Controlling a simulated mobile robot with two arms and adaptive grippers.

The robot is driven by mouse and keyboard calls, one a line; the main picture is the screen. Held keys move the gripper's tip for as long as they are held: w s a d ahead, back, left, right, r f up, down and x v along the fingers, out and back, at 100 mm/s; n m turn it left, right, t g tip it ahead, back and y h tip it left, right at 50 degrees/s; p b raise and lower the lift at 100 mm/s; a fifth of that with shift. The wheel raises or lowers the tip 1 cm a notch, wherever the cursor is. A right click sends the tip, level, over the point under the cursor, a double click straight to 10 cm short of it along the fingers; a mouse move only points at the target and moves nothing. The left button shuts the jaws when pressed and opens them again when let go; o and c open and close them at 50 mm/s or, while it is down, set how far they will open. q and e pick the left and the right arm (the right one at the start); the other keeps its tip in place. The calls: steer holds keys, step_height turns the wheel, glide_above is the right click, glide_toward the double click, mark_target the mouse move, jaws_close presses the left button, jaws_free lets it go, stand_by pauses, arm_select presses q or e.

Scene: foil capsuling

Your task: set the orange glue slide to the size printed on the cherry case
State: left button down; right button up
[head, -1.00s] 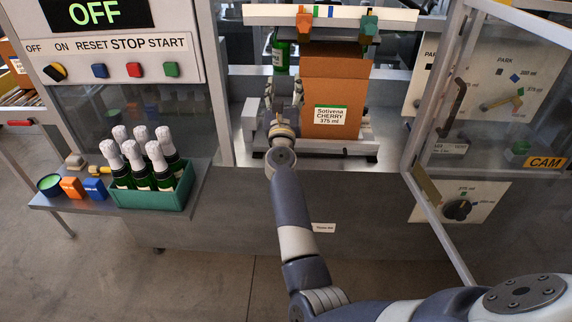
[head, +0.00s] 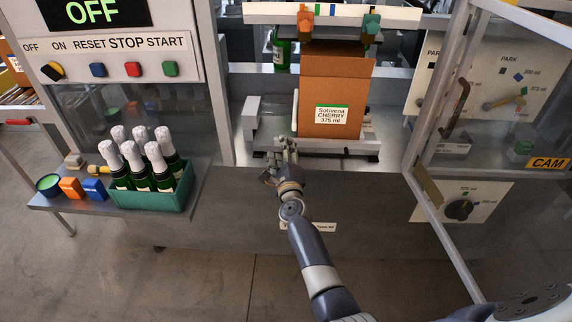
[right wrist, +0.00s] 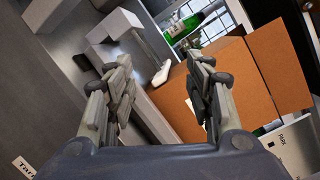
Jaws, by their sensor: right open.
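The orange glue slide (head: 305,22) sits near the left part of a white rail (head: 345,12) above the case. Small coloured marks, including green and blue, show on the rail just right of it; their print is too small to read. The cherry case (head: 320,88) is an open brown carton below the rail, labelled "Sotivena CHERRY 375 ml" with a green band. It also shows in the right wrist view (right wrist: 225,72). My right gripper (head: 275,155) is open and empty, low at the case's front left, well below the slide. My left gripper is out of view.
A green slide (head: 371,25) sits on the rail's right part. A green bottle (head: 281,50) stands behind the case's left side. A clear guard door (head: 432,110) stands open at right. A green crate (head: 165,199) of bottles is at left.

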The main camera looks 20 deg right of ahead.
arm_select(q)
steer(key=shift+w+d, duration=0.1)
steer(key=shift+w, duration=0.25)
arm_select(e)
steer(key=f+n, duration=0.1)
steer(key=f, duration=0.1)
steer(key=s+f+n, duration=0.1)
steer(key=f, duration=0.1)
steer(key=shift+s+a+f+g+y, duration=0.15)
steer(key=shift+f+g+y, duration=0.15)
steer(key=shift+g, duration=0.1)
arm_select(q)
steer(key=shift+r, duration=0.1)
arm_select(e)
steer(key=shift+r, duration=0.1)
